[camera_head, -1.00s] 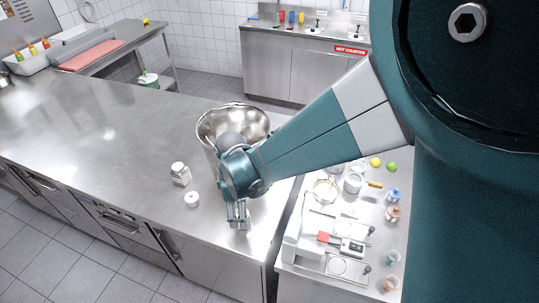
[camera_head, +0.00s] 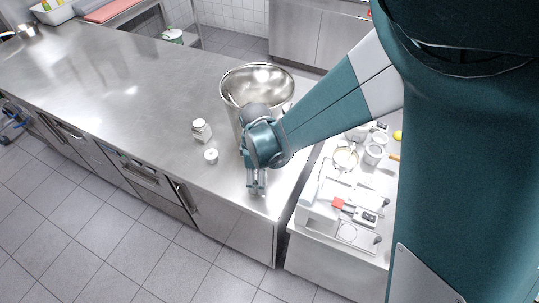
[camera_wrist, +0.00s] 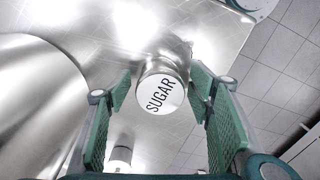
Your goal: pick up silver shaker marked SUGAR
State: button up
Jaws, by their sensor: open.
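The silver shaker (camera_wrist: 163,86) shows in the wrist view, its round white top marked SUGAR facing the camera. Its shiny metal side shows just beyond the top. My gripper (camera_wrist: 160,95) is open, with a green-padded finger on either side of the shaker's top and visible gaps between. In the head view my gripper (camera_head: 257,188) points down over the steel counter near its front right corner. I cannot clearly tell the shaker from the gripper there.
The steel counter (camera_head: 110,95) is clear further left. A side table with tools (camera_head: 338,230) stands right, across a gap.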

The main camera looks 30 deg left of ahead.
jog(key=shift+f, duration=0.7)
jog(key=shift+c, duration=0.5)
jog(key=c, duration=0.9)
